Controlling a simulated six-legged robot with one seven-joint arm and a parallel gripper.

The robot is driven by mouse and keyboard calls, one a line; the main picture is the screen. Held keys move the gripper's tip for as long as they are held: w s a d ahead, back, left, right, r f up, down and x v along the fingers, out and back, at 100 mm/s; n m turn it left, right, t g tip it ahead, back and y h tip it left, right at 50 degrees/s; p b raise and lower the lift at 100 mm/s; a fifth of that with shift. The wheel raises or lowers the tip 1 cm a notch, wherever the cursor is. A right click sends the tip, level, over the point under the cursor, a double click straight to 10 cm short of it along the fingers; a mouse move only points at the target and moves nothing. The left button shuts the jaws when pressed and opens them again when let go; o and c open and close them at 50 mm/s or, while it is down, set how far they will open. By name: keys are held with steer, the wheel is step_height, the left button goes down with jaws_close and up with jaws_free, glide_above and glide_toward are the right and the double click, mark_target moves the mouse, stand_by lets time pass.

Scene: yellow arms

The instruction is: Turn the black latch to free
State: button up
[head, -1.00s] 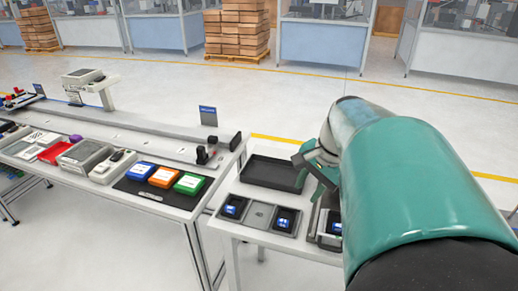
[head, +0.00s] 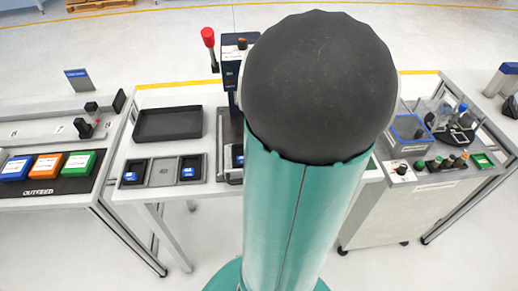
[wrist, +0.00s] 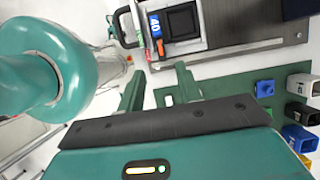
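In the wrist view, a grey metal fixture (wrist: 222,47) holds a dark square part (wrist: 181,22) with a blue label. A black loop-shaped piece (wrist: 122,27) stands at the fixture's left end; it may be the latch, but I cannot tell its turn position. My gripper (wrist: 159,82) has two teal fingers spread apart with nothing between them. The fingertips lie below the fixture in the picture, and I see no contact. In the head view my arm hides the gripper and most of the fixture (head: 231,176).
In the head view, an empty black tray (head: 167,124) and small trays (head: 161,172) lie left of the fixture. A press with a red-knobbed lever (head: 208,38) stands behind. A cart (head: 440,180) with bottles is at right. The wrist view shows coloured blocks (wrist: 264,88) on green.

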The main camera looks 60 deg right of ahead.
steer(key=x, duration=0.8)
steer(key=shift+w, duration=0.1)
jaws_close()
